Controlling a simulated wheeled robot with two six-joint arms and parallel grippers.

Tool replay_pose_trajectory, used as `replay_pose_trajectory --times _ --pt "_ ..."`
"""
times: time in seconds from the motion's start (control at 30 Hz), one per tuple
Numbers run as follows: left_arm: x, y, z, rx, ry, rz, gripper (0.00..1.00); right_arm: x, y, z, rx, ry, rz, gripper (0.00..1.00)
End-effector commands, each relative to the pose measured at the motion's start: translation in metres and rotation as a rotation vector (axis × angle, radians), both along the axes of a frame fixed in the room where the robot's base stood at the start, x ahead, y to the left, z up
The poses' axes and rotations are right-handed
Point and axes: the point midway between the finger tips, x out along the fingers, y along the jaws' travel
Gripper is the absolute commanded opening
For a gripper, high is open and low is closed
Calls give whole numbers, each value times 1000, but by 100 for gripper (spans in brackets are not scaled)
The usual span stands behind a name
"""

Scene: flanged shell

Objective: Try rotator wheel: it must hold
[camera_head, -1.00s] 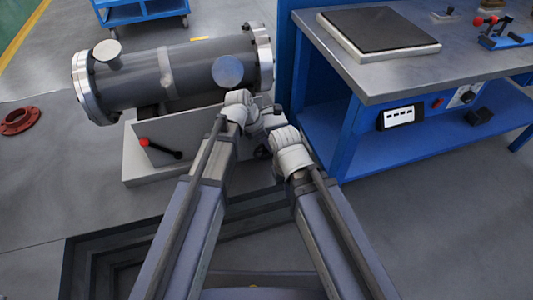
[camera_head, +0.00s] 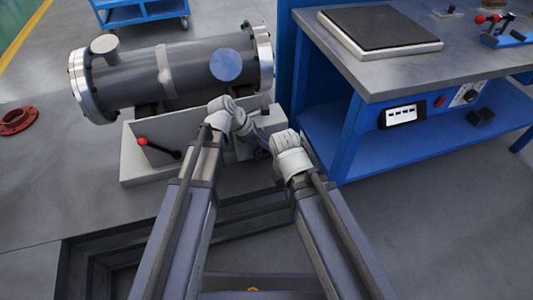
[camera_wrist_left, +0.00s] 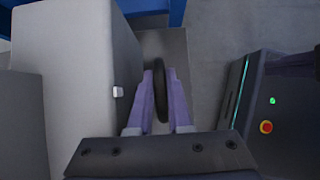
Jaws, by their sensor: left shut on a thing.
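The rotator wheel (camera_wrist_left: 160,92) shows edge-on as a thin black disc in the left wrist view. My left gripper (camera_wrist_left: 160,84) has its two purple fingers on either side of the wheel, shut on it. In the head view the left gripper (camera_head: 256,136) reaches right from its wrist to the right end of the pale rotator base (camera_head: 143,166). The wheel is mostly hidden there. The grey flanged shell (camera_head: 120,80) lies above the base, with bright end flanges. My right arm's wrist stands just right of the left gripper; its fingers are hidden.
A red-knobbed lever (camera_head: 158,148) is on the front of the base. A blue bench (camera_head: 362,85) stands close on the right.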

Motion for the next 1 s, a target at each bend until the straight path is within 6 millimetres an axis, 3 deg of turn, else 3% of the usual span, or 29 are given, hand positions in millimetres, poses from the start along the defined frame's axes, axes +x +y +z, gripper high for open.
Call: replay_pose_trajectory --times 0.6,1.0 --pt "2 -5 0 169 55 -2 0 0 0 19 0 0 0 0" --pt "2 -4 -2 196 63 1 0 0 0 19 0 0 0 0"
